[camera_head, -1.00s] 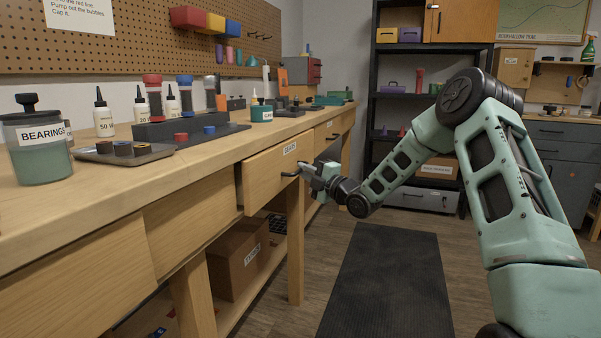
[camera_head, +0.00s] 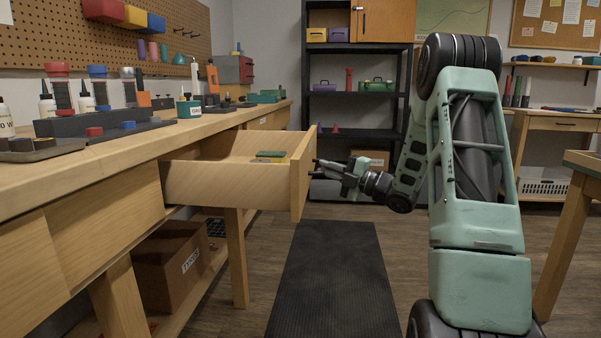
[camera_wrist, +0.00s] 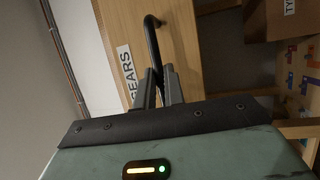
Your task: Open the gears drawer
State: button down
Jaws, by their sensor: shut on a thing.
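The gears drawer (camera_head: 235,184) stands pulled well out of the workbench in the head view, its inside showing. A small green and yellow item (camera_head: 270,157) lies in it. In the wrist view the drawer's wooden front bears a label reading GEARS (camera_wrist: 126,74) and a dark bar handle (camera_wrist: 153,45). My gripper (camera_wrist: 160,75) is shut on the handle near one end of it. In the head view my gripper (camera_head: 335,168) is at the outer side of the drawer front, which hides the handle there.
The wooden workbench (camera_head: 110,165) runs along the left, with bottles and a dark stand on top. A cardboard box (camera_head: 172,265) sits on its lower shelf. A dark mat (camera_head: 335,285) covers clear floor. Black shelving (camera_head: 357,100) stands behind, and another table (camera_head: 565,220) is at right.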

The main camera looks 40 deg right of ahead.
jog(key=s+d, duration=0.4)
jog(key=s, duration=0.1)
jog(key=shift+s+d+b, duration=0.25)
jog(key=shift+s+b, duration=0.1)
jog(key=shift+b, duration=0.05)
jog(key=c, duration=1.5)
grip_release()
jog(key=p+v, duration=0.2)
jog(key=v, duration=1.5)
jog(key=shift+s+p, duration=0.25)
jog(key=shift+p, duration=0.05)
jog(key=shift+d, duration=0.1)
